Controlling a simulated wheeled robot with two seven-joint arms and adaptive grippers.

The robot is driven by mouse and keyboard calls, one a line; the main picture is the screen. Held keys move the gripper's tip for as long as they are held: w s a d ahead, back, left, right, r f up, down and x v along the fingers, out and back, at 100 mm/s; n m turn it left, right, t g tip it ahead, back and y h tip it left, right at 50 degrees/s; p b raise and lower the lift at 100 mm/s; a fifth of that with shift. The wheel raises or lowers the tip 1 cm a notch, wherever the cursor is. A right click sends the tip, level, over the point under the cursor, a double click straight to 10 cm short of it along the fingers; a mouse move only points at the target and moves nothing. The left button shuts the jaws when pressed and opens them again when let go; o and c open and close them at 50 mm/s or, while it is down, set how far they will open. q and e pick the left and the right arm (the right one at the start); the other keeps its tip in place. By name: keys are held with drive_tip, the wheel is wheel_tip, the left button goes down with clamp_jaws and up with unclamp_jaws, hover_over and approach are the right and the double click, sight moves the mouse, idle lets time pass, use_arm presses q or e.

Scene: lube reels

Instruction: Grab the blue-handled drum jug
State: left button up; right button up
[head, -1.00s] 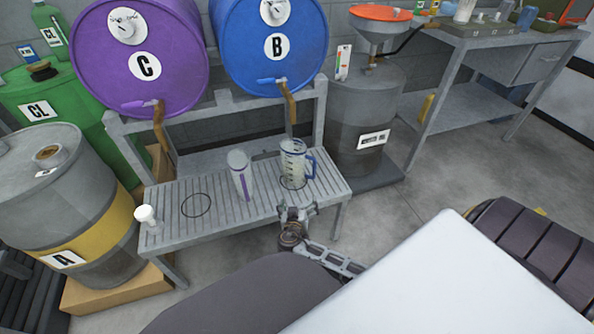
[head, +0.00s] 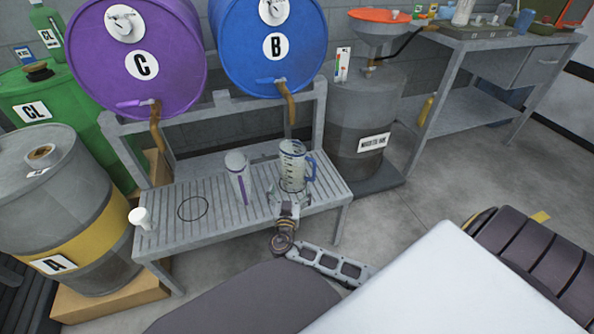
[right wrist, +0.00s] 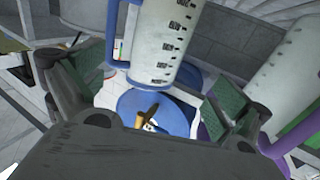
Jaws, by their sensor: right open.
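The blue-handled drum jug (head: 293,165) is clear with dark markings. It stands upright on the slatted bench below blue drum B, its blue handle (head: 311,167) facing right. My right gripper (head: 289,198) is open at the jug's near side, low on its body. In the right wrist view the jug (right wrist: 165,40) rises between the two spread fingers, with gaps at both sides. Its handle (right wrist: 113,35) shows at the left there. My left gripper is not in view.
A white cup (head: 140,217) is at the bench's left end. Blue drum B (head: 240,62) and its tap hang above.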

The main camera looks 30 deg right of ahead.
sight(292, 169)
drive_tip(key=b+x, duration=0.1)
drive_tip(key=x, duration=0.7)
drive_tip(key=shift+w+d, duration=0.1)
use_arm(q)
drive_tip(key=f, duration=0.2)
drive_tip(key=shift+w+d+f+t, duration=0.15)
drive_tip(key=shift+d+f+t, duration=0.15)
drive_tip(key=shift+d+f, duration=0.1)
use_arm(e)
drive_tip(key=shift+w+d, duration=0.1)
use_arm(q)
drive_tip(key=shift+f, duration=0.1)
use_arm(e)
drive_tip(key=shift+w, duration=0.1)
drive_tip(key=shift+w+d+b, duration=0.35)
drive_tip(key=shift+w, duration=0.1)
drive_tip(key=shift+b+x, duration=0.35)
drive_tip(key=shift+x, duration=0.85)
drive_tip(key=shift+w+d, duration=0.4)
drive_tip(key=shift+w, duration=0.2)
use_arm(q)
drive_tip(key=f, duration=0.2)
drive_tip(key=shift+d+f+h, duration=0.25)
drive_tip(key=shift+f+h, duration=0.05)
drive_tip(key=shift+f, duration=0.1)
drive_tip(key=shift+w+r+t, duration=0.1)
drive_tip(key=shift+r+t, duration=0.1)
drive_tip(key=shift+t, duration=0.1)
use_arm(e)
drive_tip(key=shift+c, duration=0.4)
